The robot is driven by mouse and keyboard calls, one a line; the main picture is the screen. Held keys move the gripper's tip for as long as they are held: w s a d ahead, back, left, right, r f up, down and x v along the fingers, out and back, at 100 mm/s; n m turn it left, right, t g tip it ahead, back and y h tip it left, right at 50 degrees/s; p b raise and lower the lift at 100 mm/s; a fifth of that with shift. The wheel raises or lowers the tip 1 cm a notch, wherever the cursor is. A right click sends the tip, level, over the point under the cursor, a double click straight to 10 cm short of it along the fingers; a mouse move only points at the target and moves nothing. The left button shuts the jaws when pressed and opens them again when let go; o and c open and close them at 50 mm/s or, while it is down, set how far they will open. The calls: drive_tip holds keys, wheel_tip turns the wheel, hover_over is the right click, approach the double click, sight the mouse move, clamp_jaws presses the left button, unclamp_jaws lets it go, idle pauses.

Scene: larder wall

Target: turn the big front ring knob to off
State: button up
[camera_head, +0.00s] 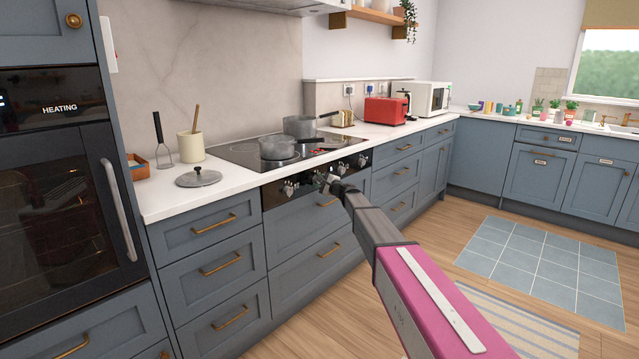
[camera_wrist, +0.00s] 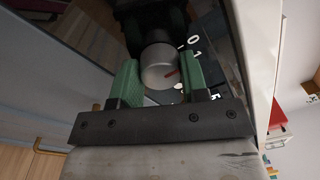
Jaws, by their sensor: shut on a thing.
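In the wrist view, a round silver knob (camera_wrist: 157,76) with a short red mark stands between the green fingers of my gripper (camera_wrist: 160,64), which is shut on it. The red mark points to the right in that view. White figures, including 0 and 1, are printed on the dark panel (camera_wrist: 209,62) beside the knob. In the head view, my gripper (camera_head: 323,181) is at the black knob panel (camera_head: 275,199) on the hob front and hides the held knob. Other knobs (camera_head: 289,188) show to its left and right.
A pan (camera_head: 278,148) and a pot (camera_head: 299,126) stand on the black hob (camera_head: 236,152) above the panel. A lid (camera_head: 198,178) lies on the white worktop. Drawers with brass handles are below. The wooden floor at right is open, with two rugs.

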drive_tip(key=o, duration=0.9)
drive_tip(key=v, duration=1.1)
